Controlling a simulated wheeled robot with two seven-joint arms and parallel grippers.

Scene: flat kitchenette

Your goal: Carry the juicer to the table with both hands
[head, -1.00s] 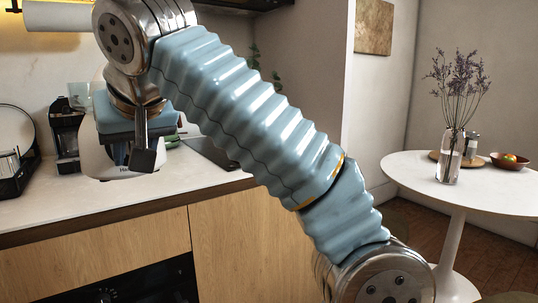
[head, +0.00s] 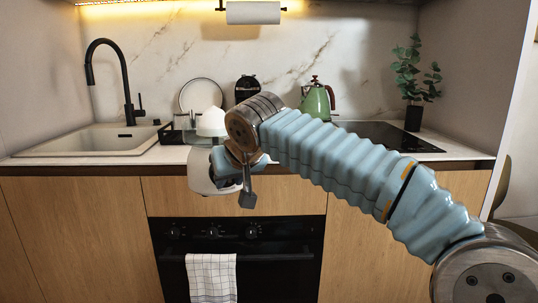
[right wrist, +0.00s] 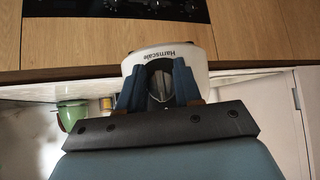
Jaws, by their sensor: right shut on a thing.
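The juicer is a white rounded appliance (head: 199,172) with a pale domed top (head: 211,122). In the head view it overlaps the counter's front edge and the drawer front, partly behind my right gripper. My right gripper (head: 246,188) is shut on the juicer. In the right wrist view its two dark blue fingers (right wrist: 158,78) lie on either side of a grey knob on the white juicer body (right wrist: 188,52), which bears dark lettering. Whether the juicer's base touches anything is hidden. My left gripper is not in view. The table is not in view.
The counter (head: 448,149) holds a sink (head: 85,140) with a black tap, a green kettle (head: 316,103), a dark hob (head: 385,137) and a potted plant (head: 415,85). Below are wooden fronts and an oven (head: 275,268) with a checked towel (head: 211,278).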

